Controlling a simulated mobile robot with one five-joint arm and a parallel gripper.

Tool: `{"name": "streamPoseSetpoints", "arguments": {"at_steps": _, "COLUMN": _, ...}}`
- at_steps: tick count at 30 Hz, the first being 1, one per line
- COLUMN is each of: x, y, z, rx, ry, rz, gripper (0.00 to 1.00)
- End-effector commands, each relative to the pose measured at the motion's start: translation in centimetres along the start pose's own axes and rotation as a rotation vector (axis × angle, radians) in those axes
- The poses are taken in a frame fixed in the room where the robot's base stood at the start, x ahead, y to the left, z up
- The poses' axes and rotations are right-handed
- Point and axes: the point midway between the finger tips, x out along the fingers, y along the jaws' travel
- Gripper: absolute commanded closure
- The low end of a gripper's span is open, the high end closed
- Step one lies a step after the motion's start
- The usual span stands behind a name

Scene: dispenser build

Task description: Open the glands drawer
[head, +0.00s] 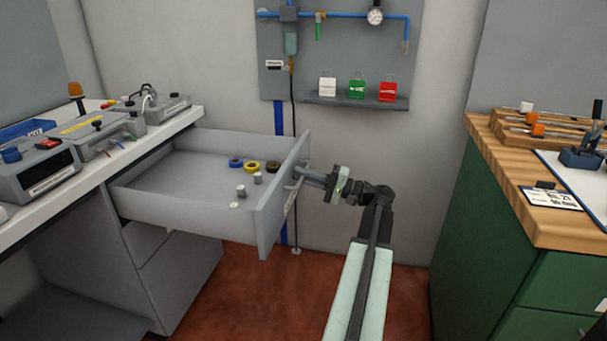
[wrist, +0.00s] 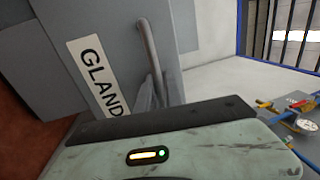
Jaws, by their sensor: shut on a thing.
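The glands drawer (head: 178,205) is a grey drawer under the left bench, and it stands pulled well out. Inside it lie blue, yellow and dark rings and several small grey fittings. In the wrist view its front (wrist: 60,40) bears a white label (wrist: 97,78) reading "GLAND", cut off by my gripper's body. My gripper (head: 299,176) is at the drawer front from the right, shut on the bar handle (wrist: 149,50). The fingertips are small in the head view, and the wrist view partly hides them behind the gripper's body.
Closed drawers (head: 165,262) sit below the open one. The left bench top (head: 130,135) carries several devices. A green cabinet with a wooden top (head: 500,150) stands at the right. A panel with blue piping (head: 340,55) is on the back wall. Red floor (head: 270,310) between is clear.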

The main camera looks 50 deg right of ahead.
Motion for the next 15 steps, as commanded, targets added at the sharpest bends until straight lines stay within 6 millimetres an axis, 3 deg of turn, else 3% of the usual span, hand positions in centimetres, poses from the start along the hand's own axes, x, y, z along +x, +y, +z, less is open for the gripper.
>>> {"name": "streamPoseSetpoints", "arguments": {"at_steps": 15, "x": -1.6, "y": -0.1, "z": 0.1, "rx": 0.000, "ry": -0.004, "rz": 0.007, "gripper": 1.00}}
